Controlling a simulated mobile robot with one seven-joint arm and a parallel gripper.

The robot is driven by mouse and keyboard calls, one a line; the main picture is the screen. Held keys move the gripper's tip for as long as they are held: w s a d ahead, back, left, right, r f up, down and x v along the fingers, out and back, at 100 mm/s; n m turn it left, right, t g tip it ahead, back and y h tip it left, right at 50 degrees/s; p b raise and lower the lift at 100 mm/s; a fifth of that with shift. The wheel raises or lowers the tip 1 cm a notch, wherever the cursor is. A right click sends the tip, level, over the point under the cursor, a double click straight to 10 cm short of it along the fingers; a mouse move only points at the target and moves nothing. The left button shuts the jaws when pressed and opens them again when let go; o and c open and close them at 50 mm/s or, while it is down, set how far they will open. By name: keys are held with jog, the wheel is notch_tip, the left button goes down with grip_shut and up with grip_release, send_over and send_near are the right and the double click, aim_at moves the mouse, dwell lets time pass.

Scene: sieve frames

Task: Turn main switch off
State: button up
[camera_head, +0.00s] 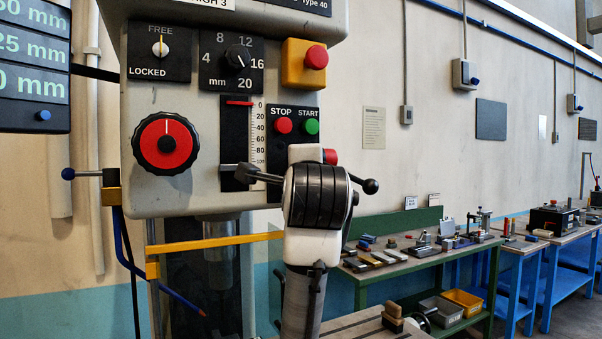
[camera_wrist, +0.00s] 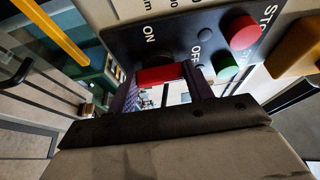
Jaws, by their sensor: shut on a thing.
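The main switch has a red handle (camera_wrist: 162,75), seen in the wrist view beside a dark plate with ON and OFF labels. In that view ON is at left and OFF at right. My gripper (camera_wrist: 160,80) is shut on the red handle, a finger at each side. I cannot tell exactly which label the handle points to. In the head view my gripper stands in front of the machine's lower right, and its body hides the switch plate. A small red part (camera_head: 330,157) shows just right of my gripper's top; I cannot tell what it belongs to.
STOP (camera_head: 284,126) and START (camera_head: 312,127) buttons sit just above my gripper, with a yellow emergency-stop box (camera_head: 292,76) higher up. A red-black dial (camera_head: 152,170) and lever (camera_head: 236,178) are left. A yellow bar (camera_head: 215,241) runs below. A workbench (camera_head: 375,268) stands at right.

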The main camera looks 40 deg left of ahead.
jog(key=shift+m, duration=0.3)
jog(key=o, duration=1)
jog(key=b+v, duration=0.7)
jog(key=v, duration=0.6)
jog(key=shift+s+d+r, duration=0.1)
jog(key=shift+s+d, duration=0.15)
